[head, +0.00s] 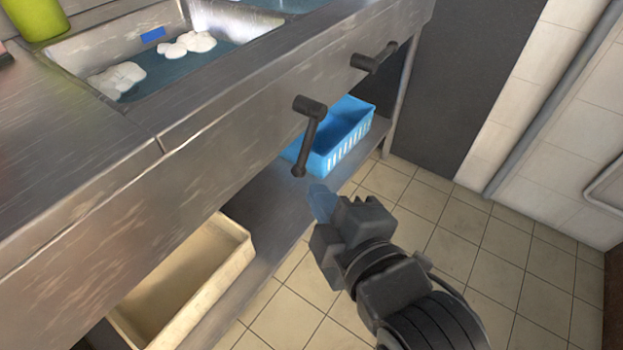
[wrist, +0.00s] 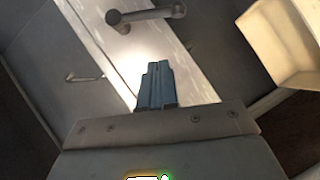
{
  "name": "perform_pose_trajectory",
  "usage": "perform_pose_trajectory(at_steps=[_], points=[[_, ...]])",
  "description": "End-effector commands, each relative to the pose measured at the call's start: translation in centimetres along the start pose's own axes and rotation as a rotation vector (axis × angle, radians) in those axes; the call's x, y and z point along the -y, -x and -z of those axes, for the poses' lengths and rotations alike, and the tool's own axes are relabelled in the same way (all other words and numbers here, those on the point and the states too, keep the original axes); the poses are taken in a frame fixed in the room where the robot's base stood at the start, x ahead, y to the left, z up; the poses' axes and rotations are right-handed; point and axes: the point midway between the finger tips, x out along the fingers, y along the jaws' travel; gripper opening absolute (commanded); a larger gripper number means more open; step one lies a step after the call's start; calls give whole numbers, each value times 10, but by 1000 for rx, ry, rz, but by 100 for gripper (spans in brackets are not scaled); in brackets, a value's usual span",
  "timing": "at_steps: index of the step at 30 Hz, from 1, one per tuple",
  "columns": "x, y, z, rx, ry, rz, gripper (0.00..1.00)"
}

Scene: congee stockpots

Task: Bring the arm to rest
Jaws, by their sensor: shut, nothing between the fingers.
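My gripper (head: 322,198) is in the lower middle of the head view, in front of the steel counter and over the tiled floor. Its blue-grey fingers are closed together and hold nothing. In the wrist view the closed fingers (wrist: 156,84) point toward a bright metal strip. The arm reaches in from the bottom right of the head view. A dark lever handle (head: 309,135) on the counter front is just above the fingertips, and they appear apart from it.
A steel counter (head: 225,130) with sinks of water and white foam fills the left. A second lever (head: 373,58) is farther back. A blue basket (head: 345,140) and a cream tray (head: 235,262) are on the lower shelf. The tiled floor (head: 490,245) at right is clear.

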Motion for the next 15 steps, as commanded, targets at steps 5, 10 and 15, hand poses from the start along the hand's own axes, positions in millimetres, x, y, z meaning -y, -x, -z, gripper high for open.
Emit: perform_pose_trajectory(at_steps=[5,10,15], points=[[0,10,0,0,0,0,0],[0,10,0,0,0,-1,0],[0,10,0,0,0,-1,0]])
